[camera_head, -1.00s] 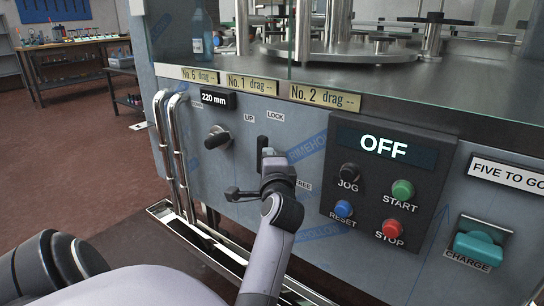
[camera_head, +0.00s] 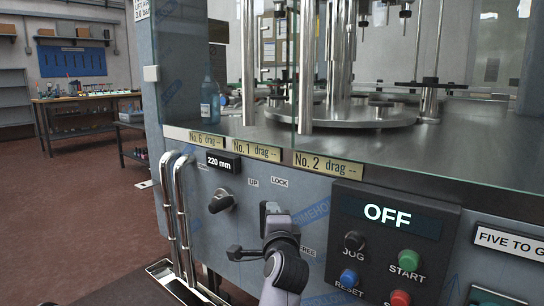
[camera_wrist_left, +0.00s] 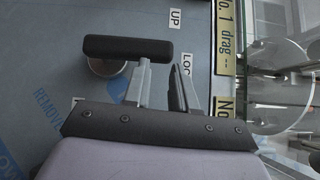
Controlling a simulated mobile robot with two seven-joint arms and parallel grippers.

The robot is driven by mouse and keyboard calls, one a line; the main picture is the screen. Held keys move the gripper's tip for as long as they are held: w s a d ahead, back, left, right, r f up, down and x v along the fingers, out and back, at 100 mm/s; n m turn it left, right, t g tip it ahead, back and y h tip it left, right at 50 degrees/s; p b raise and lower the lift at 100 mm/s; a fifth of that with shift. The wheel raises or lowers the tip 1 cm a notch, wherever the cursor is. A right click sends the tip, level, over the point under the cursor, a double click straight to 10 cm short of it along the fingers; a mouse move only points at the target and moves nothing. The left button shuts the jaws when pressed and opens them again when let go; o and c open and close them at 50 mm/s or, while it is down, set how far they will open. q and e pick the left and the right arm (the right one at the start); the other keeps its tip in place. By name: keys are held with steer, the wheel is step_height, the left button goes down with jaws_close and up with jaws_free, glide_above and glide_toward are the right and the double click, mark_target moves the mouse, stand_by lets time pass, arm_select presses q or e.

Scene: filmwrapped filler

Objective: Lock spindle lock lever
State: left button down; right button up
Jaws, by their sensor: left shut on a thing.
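The spindle lock lever is a dark upright handle (camera_head: 263,208) on the blue-grey machine panel, below the UP label (camera_head: 253,183) and the LOCK label (camera_head: 279,183). In the left wrist view the black lever (camera_wrist_left: 127,48) lies sideways across the picture, with its round pivot behind one end. My left gripper (camera_head: 268,214) is at the lever and shut on it; its two grey fingers (camera_wrist_left: 162,75) reach to the bar in the wrist view. The gripper hides the lever's lower part in the head view. The FREE label (camera_head: 307,250) is lower right. My right gripper is not in view.
A dark knob (camera_head: 221,201) sits left of the lever. The control box reading OFF (camera_head: 387,214), with several buttons, is at the right. Chrome pipes (camera_head: 178,205) run down at the left. Above is a glass guard over a metal turntable (camera_head: 350,118).

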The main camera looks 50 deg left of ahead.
arm_select(q)
step_height(320, 180, up, 18)
steer(key=p, duration=0.4)
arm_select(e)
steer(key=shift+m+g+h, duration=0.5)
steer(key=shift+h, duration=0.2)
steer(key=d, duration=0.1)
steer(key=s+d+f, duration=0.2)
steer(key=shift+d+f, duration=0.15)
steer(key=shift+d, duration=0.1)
arm_select(q)
steer(key=shift+s, duration=0.1)
